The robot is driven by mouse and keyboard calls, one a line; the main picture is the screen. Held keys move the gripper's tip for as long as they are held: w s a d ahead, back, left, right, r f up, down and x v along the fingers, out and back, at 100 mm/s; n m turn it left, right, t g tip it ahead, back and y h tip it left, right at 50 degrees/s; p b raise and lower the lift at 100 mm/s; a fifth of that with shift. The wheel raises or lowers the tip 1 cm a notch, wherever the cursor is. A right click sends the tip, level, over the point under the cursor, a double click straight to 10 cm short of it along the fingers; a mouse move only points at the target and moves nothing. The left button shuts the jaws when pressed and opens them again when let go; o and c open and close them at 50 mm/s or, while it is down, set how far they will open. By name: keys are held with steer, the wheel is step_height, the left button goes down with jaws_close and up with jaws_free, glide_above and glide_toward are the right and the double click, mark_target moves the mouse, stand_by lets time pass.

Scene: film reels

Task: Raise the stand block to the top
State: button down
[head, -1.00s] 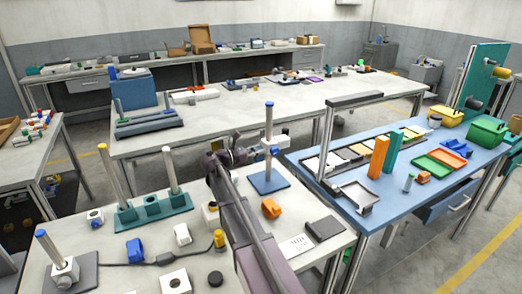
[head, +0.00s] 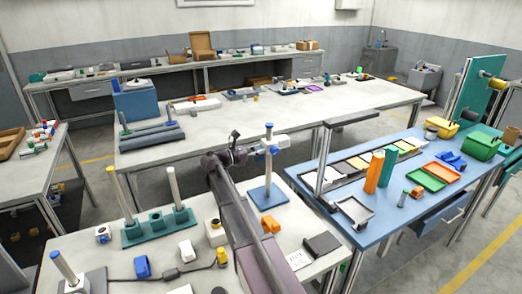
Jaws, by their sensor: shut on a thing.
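A stand with a blue base plate (head: 268,197) and an upright metal post (head: 268,172) with a blue top (head: 269,127) stands on the near white table. The stand block (head: 274,149), white and blue, sits around or against the post in its upper part, a little below the top and well clear of the base. My gripper (head: 250,154), at the end of my dark arm, reaches it from the left and is shut on it. The fingertips are small and partly hidden, so the exact grip is hard to see.
A blue table (head: 415,200) with a metal frame is at right.

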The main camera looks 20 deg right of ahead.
steer(key=shift+w+r, duration=0.15)
steer(key=shift+r, duration=0.2)
steer(key=shift+c, duration=2.2)
jaws_free()
steer(key=shift+a+f, duration=0.1)
steer(key=a, duration=0.7)
steer(key=shift+s+a, duration=0.15)
steer(key=shift+s, duration=0.1)
